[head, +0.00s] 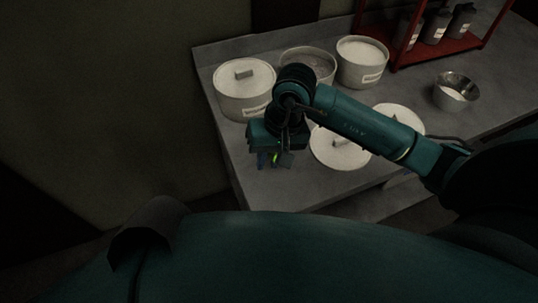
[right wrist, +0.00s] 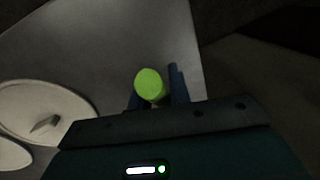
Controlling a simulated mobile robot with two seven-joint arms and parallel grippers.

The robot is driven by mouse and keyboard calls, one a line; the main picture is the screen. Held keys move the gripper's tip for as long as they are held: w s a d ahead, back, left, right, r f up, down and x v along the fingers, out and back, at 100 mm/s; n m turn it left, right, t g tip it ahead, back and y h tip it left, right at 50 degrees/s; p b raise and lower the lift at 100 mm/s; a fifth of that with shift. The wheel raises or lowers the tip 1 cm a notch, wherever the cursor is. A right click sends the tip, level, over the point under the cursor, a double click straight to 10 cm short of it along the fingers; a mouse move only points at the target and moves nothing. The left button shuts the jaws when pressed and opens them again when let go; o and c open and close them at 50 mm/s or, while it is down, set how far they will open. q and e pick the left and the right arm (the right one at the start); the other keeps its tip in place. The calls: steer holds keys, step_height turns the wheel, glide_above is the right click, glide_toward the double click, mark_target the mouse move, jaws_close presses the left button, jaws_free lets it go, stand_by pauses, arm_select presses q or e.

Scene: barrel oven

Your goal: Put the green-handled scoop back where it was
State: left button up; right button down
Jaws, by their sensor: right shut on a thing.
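The green-handled scoop shows as a bright green round handle end (right wrist: 151,86) in the right wrist view, between the two dark blue fingers of my right gripper (right wrist: 155,98). The gripper is shut on it. In the head view my right gripper (head: 272,160) points down over the left front part of the grey table (head: 270,190), and a bit of the green handle (head: 277,158) shows at its fingers. The scoop's bowl is hidden in both views. My left gripper is in neither view.
A lidded white pot (head: 244,95) stands behind my gripper. An open pot (head: 308,62) and another with white contents (head: 362,58) stand along the back. Loose lids (head: 338,150) lie on the table. A steel bowl (head: 455,92) and red rack (head: 440,50) are at the right.

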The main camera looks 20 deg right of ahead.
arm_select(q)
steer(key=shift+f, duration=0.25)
arm_select(e)
steer(key=shift+f+b, duration=0.3)
steer(key=shift+b, duration=0.05)
steer(key=c, duration=1.6)
jaws_free()
steer(key=shift+r, duration=0.15)
steer(key=shift+c, duration=0.2)
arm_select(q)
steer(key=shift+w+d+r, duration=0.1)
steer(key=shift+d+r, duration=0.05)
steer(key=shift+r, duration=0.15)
arm_select(e)
steer(key=o, duration=0.3)
steer(key=shift+o, duration=0.2)
steer(key=shift+r+p, duration=0.15)
steer(key=shift+p, duration=0.15)
steer(key=shift+r, duration=0.25)
arm_select(q)
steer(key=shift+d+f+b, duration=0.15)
steer(key=shift+b, duration=0.5)
arm_select(e)
steer(key=v, duration=1.1)
steer(key=shift+d+r, duration=0.15)
steer(key=shift+r, duration=0.1)
